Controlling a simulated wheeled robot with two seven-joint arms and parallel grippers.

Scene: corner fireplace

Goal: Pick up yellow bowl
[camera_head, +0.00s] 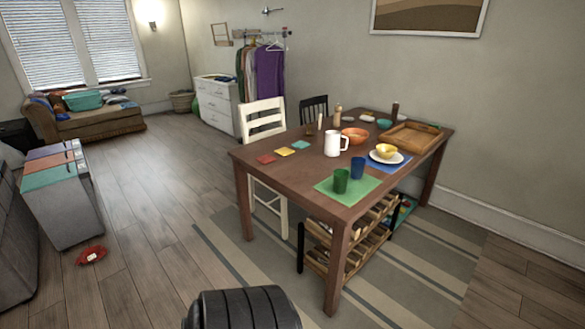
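The yellow bowl (387,150) sits on a white plate (374,158), which rests on a blue placemat (400,165) towards the right side of the brown wooden table (290,166). The bowl looks upright. Neither of my grippers shows in the head view. A dark ribbed part of my own body fills the bottom middle of the view, well short of the table.
Near the bowl stand a blue cup (357,168), a green cup (341,181), a white pitcher (333,144), an orange bowl (355,135) and a wooden tray (390,138). A white chair (264,122) stands at the table's left. Floor to the left is mostly open.

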